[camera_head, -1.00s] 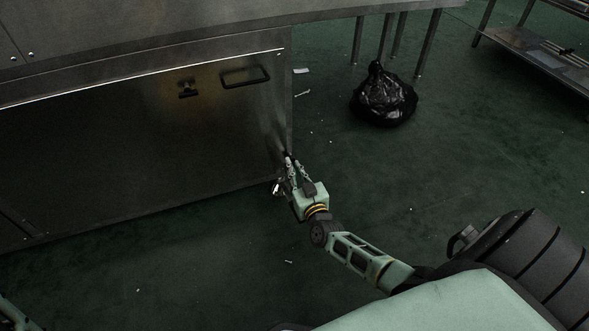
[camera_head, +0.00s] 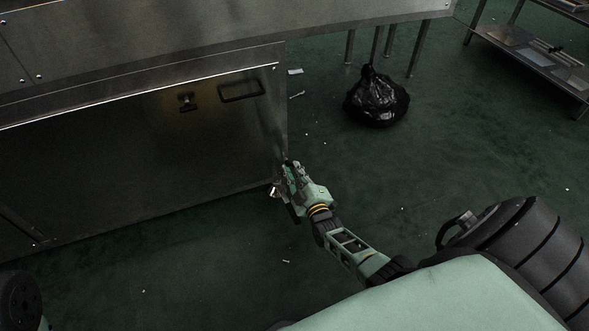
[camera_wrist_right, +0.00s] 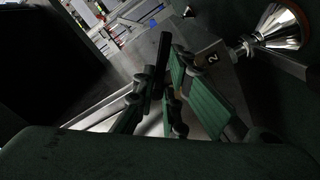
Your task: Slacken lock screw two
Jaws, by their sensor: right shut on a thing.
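My right gripper (camera_head: 287,167) is at the lower right corner of the steel dryer housing (camera_head: 150,150) in the head view. In the right wrist view the right gripper (camera_wrist_right: 164,88) is shut on a dark bar-shaped handle (camera_wrist_right: 164,50), which stands between its green-padded fingers. The handle appears to be that of lock screw two. A plate marked "2" (camera_wrist_right: 212,58) sits just right of the fingers. The screw's thread is hidden. My left gripper is out of view.
A shiny metal foot (camera_wrist_right: 282,28) is close to the right of the fingers. A black bag (camera_head: 376,98) lies on the green floor behind, near table legs. A steel shelf (camera_head: 530,55) stands at upper right. The floor around my right arm is mostly clear.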

